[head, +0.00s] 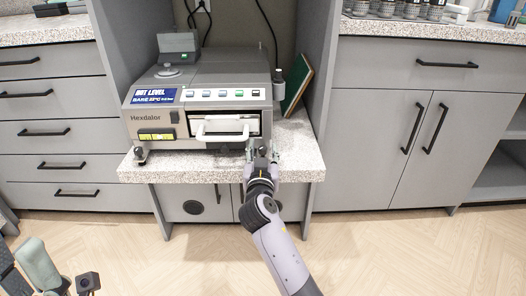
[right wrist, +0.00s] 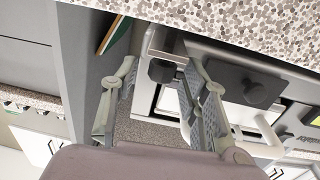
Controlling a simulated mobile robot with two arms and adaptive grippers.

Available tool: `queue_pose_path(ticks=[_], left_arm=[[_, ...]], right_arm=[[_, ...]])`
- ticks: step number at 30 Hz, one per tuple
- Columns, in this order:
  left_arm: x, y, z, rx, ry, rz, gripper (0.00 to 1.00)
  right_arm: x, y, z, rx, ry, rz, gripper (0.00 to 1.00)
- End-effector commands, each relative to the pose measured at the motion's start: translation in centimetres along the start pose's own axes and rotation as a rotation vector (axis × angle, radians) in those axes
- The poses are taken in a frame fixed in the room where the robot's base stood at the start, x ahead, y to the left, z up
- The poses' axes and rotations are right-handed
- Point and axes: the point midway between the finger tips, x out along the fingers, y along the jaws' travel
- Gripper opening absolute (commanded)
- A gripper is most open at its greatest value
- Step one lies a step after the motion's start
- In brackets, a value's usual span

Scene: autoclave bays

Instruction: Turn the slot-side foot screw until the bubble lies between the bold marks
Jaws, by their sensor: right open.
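A dark foot (head: 140,156) shows under the left corner. My right gripper (head: 262,150) is at the right front corner, beside the white-handled slot (head: 225,128). In the right wrist view its open fingers (right wrist: 160,100) lie either side of a dark knob (right wrist: 161,71), likely the slot-side foot screw; contact is unclear. My left gripper (head: 62,280) shows partly at lower left.
A green book (head: 299,88) leans against the side panel right of the machine. Grey cabinet panels flank the bay on both sides. The counter's front edge (head: 220,172) runs just below the machine. The wooden floor in front is clear.

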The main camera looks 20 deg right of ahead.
Motion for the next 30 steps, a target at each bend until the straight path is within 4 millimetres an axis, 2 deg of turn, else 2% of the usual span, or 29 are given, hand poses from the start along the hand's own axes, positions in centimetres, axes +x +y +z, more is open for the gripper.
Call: queue_pose_path(ticks=[4, 7, 15, 18, 22, 30], left_arm=[[-0.1, -0.1, 0.1, 0.002, -0.002, -0.002, 0.40], [-0.1, -0.1, 0.1, 0.002, -0.002, -0.001, 0.40], [-0.1, 0.0, 0.1, 0.001, -0.002, 0.000, 0.40], [-0.1, 0.0, 0.1, 0.000, -0.002, 0.001, 0.40], [-0.1, 0.0, 0.1, 0.000, -0.002, 0.001, 0.40], [-0.1, 0.0, 0.1, 0.000, -0.003, 0.001, 0.40]], right_arm=[[-0.2, 0.0, 0.1, 0.000, -0.001, -0.001, 0.41], [-1.1, -0.1, 0.1, 0.000, -0.002, -0.002, 0.41], [-5.6, 0.0, 0.2, 0.002, -0.004, 0.000, 0.41], [-6.8, 0.0, 0.1, 0.001, -0.003, 0.000, 0.41], [-7.5, 0.0, 0.1, 0.000, -0.002, 0.000, 0.41], [-7.5, 0.0, 0.0, 0.000, 0.000, 0.000, 0.41]])
